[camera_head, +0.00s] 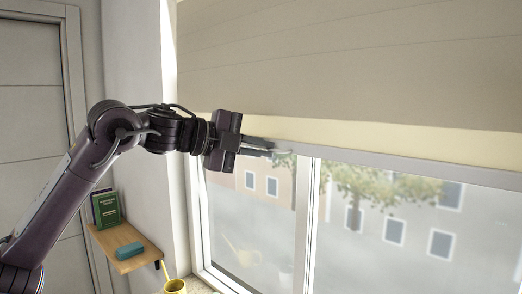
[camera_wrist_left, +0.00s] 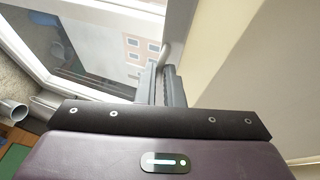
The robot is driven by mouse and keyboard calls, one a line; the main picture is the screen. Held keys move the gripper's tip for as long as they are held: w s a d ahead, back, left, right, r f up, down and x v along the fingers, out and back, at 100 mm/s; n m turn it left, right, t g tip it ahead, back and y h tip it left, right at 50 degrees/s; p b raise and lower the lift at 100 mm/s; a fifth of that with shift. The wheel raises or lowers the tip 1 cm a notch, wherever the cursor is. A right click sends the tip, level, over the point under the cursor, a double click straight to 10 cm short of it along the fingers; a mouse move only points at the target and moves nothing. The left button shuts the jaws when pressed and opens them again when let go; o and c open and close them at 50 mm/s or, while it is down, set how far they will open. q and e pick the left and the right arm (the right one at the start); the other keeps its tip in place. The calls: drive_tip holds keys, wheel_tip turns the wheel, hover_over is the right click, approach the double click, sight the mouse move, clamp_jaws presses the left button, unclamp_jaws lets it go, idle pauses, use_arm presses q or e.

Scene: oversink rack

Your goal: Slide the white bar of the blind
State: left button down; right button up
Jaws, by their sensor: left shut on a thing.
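The beige blind (camera_head: 350,60) hangs across the window, with a paler cream band (camera_head: 400,137) along its lower part. The white bar (camera_head: 285,154) shows as a small pale piece at my left gripper's fingertips, just below the cream band. My left gripper (camera_head: 271,149) reaches in from the left and is shut on the white bar near the window's upper left. In the left wrist view, the fingers (camera_wrist_left: 162,75) are close together beside the window; the gripped part is mostly hidden between them. My right gripper is in neither view.
The window frame (camera_head: 306,210) and its glass stand below the blind. At the lower left, a wooden shelf (camera_head: 130,236) holds green books (camera_head: 106,207) and a teal box (camera_head: 113,231). A grey door (camera_head: 30,110) is at far left.

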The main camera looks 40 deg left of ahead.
use_arm(q)
drive_tip(key=c, duration=1.6)
unclamp_jaws()
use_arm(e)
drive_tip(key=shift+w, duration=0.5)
use_arm(q)
drive_tip(key=shift+o, duration=0.2)
